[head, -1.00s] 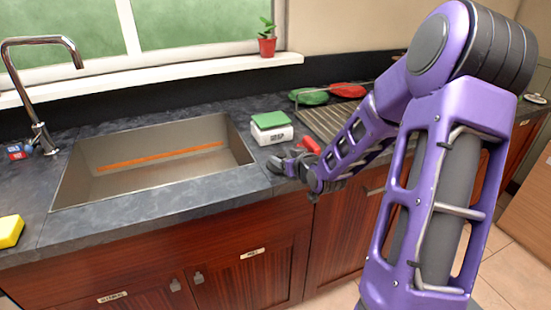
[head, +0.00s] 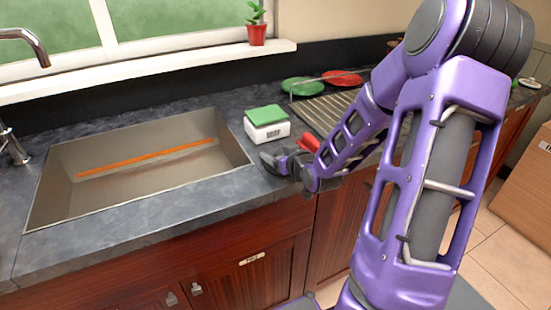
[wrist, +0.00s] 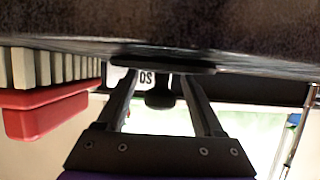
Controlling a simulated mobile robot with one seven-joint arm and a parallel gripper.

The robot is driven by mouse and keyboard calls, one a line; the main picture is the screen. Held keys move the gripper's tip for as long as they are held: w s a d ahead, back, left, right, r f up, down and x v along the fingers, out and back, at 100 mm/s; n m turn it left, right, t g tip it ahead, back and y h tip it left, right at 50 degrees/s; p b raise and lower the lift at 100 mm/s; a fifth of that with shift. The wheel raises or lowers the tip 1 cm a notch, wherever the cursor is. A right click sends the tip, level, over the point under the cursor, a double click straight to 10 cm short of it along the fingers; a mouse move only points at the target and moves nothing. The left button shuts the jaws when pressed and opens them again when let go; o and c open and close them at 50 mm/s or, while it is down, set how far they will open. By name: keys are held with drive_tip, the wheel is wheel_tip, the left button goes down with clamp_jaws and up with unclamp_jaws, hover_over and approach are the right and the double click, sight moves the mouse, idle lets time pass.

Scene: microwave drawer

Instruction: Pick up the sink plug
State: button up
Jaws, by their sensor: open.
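The sink plug (wrist: 162,92) is a dark disc with a short round knob. In the wrist view, which looks upside down, its knob lies between the two fingers of my gripper (wrist: 162,84), with gaps on both sides. The disc rests against the dark countertop at the top of that view. In the head view, my gripper (head: 271,161) is low over the counter, right of the sink and in front of the soap box. It is open and holds nothing. I cannot pick out the plug in the head view.
The sink (head: 140,165) is left of my gripper. A white soap box (head: 267,130) with a green top (head: 266,114) stands just behind. A red item (head: 309,139) and a slatted drying rack (head: 325,110) with green and red plates are to the right. The counter's front edge is close.

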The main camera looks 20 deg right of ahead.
clamp_jaws()
idle(0.4)
